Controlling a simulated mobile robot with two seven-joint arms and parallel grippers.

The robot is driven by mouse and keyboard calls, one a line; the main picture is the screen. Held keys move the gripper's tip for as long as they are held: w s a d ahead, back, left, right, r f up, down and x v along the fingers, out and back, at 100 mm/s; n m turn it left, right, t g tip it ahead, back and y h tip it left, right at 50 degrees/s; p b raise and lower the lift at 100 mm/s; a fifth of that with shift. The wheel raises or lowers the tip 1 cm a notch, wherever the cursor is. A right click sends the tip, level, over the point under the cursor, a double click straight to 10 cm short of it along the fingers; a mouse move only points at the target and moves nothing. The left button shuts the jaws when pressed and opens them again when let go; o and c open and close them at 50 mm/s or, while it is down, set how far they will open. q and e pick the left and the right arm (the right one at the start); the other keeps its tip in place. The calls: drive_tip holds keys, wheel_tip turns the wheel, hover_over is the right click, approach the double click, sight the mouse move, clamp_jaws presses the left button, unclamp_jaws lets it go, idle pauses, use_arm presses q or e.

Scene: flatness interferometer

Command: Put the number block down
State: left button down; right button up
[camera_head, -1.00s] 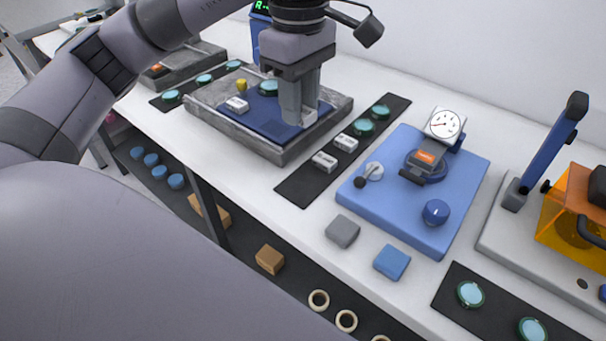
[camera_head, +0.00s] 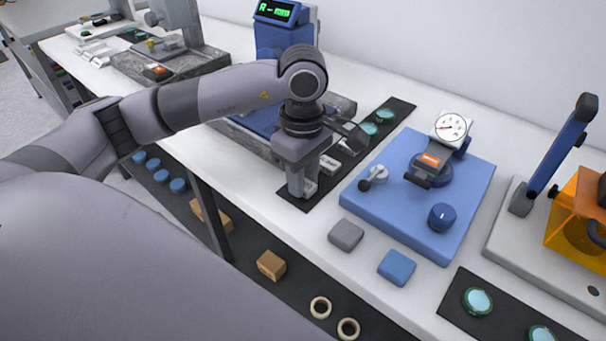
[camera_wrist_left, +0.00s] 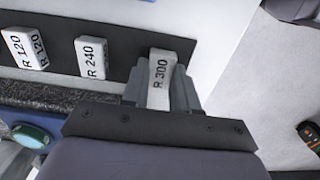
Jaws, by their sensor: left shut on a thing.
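My left gripper (camera_head: 302,192) is shut on a white number block marked R 300 (camera_wrist_left: 159,80), which sits between its fingers in the left wrist view. It is over the near end of a long black mat (camera_head: 402,106); I cannot tell whether the block touches the mat. In the head view the fingers mostly hide the held block. Two more white blocks, R 240 (camera_wrist_left: 92,58) and R 120 (camera_wrist_left: 25,48), lie on the mat beside it. They also show just right of the gripper in the head view. My right gripper is not in view.
Right of the mat is a blue base (camera_head: 405,215) with a dial gauge (camera_head: 451,126). A grey block (camera_head: 346,235) and a blue block (camera_head: 397,267) lie in front. Green-rimmed discs (camera_head: 370,129) are at the mat's far end.

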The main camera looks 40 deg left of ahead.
use_arm(q)
drive_tip(key=shift+f, duration=0.1)
drive_tip(key=shift+f, duration=0.2)
drive_tip(key=c, duration=0.9)
unclamp_jaws()
drive_tip(key=shift+r, duration=0.1)
drive_tip(key=shift+o, duration=0.2)
drive_tip(key=shift+r, duration=0.2)
wheel_tip(320, 180, up, 12)
drive_tip(key=shift+s+f, duration=0.1)
